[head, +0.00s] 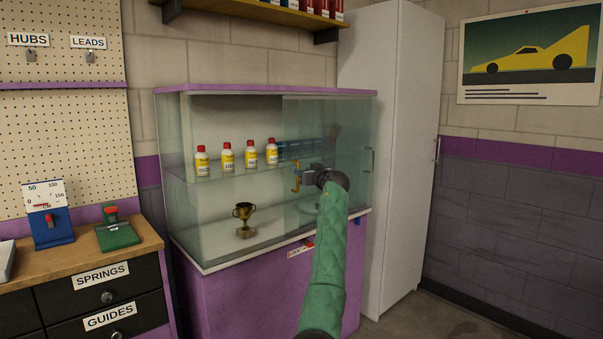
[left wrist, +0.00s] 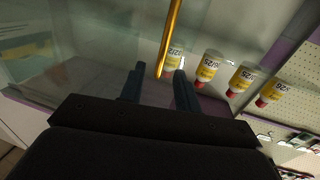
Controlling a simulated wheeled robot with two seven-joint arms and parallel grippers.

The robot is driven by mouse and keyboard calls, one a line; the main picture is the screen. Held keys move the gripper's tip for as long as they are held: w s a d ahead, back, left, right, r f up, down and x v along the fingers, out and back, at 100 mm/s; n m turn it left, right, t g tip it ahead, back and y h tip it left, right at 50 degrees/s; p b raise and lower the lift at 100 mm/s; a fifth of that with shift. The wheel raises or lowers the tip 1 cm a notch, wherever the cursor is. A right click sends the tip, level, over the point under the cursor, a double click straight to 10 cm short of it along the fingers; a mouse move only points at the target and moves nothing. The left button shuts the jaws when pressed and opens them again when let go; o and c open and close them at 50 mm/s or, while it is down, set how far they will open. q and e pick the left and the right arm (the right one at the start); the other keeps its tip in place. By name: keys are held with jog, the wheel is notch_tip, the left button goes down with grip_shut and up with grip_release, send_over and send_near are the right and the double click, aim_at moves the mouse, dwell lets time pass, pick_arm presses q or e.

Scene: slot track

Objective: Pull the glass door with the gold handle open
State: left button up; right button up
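A glass display case (head: 215,235) stands on a purple base. The glass door (head: 345,120) covers its right part, and the gold handle (head: 296,177) is upright near that door's left edge. My left gripper (head: 303,173) is at the handle, at the end of a green arm coming up from below. In the left wrist view the gold handle (left wrist: 171,38) reaches down between the two dark fingers of the left gripper (left wrist: 158,80). The fingers are apart, with gaps beside the handle. The gripper hides part of the door. My right gripper is not in view.
Inside the case are several yellow bottles (head: 227,158) on a glass shelf and a gold trophy (head: 244,218) below. A silver handle (head: 372,160) is at the case's right end. A white cabinet (head: 405,150) stands close on the right; a workbench (head: 140,245) stands left.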

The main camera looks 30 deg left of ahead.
pick_arm(q)
jog(key=v, duration=0.5)
dwell(0.4)
jog(key=shift+m, duration=0.3)
